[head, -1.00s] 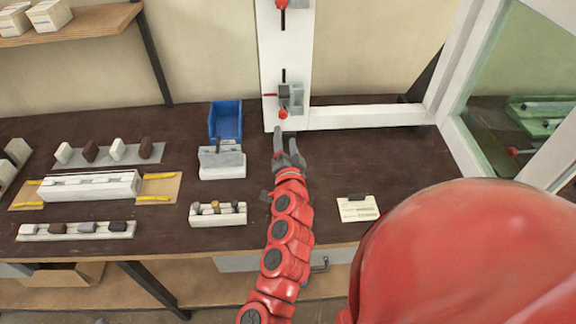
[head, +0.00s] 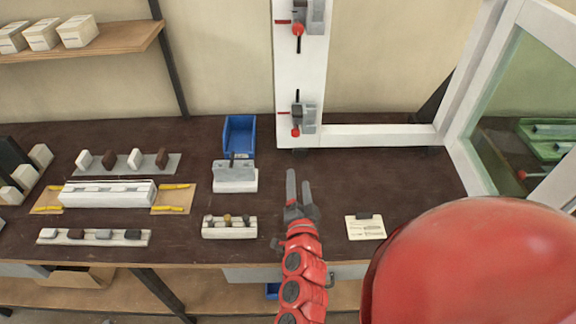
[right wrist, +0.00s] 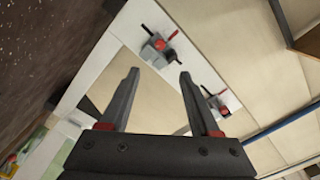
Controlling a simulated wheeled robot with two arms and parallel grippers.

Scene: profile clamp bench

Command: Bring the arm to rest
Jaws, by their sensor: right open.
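My right gripper (head: 298,187) is open and empty over the dark bench top (head: 340,175), in the middle of the head view. Its two dark fingers also show spread apart in the right wrist view (right wrist: 157,80). Beyond them stands a white upright profile (head: 288,75) with a lower clamp (head: 304,118) and an upper clamp (head: 308,16), each with red parts. Both clamps also show in the right wrist view, one at upper middle (right wrist: 158,45) and one at right (right wrist: 216,102). The gripper is apart from the profile. My left gripper is not in view.
A blue bin (head: 239,135), a grey-white block fixture (head: 235,177) and a small holder with several pegs (head: 229,228) stand left of the gripper. A white card (head: 366,228) lies to the right. Further left are block racks and a white rail fixture (head: 105,193).

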